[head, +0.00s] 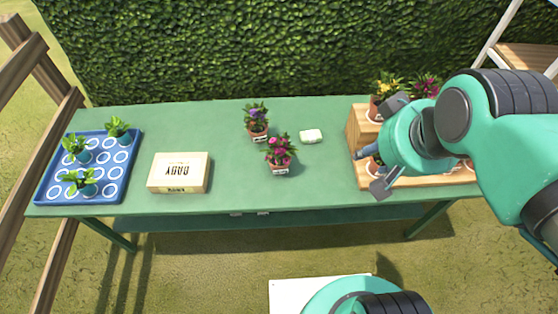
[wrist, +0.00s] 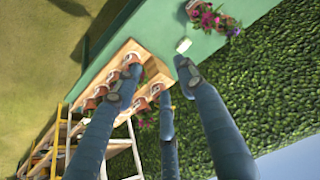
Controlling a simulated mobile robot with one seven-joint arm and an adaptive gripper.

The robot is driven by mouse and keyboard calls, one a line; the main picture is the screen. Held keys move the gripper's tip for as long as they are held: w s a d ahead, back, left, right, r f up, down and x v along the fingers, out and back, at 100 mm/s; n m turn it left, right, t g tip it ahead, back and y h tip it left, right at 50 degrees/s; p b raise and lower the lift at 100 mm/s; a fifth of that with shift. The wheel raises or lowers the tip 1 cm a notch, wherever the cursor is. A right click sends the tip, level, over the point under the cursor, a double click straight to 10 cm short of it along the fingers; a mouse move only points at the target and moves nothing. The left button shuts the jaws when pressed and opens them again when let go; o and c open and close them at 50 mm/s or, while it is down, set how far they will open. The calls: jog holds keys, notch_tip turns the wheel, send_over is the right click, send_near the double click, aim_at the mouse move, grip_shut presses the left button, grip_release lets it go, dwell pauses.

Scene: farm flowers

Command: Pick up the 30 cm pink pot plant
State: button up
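A plant with pink flowers in a terracotta pot (head: 280,154) stands upright mid-table; its label is too small to read. A plant with purple-blue flowers (head: 256,118) stands behind it, to the left. Another pink-flowered plant (head: 427,86) shows at the back of the wooden stand (head: 356,128) on the right. My gripper (head: 374,152) is over the left end of that stand, right of the mid-table pots. Its fingers are spread and empty in the wrist view (wrist: 157,88), where pink flowers (wrist: 212,18) show at the top. My arm hides much of the stand.
The green table (head: 225,140) holds a blue tray (head: 48,190) with several seedlings, a pale box (head: 180,172) and a small white object (head: 311,136). Several pots (wrist: 103,91) stand on the stand. A hedge (head: 250,50) rises behind.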

jog(key=o, duration=1.3)
jog(key=shift+c, duration=0.2)
jog(key=shift+w, duration=0.15)
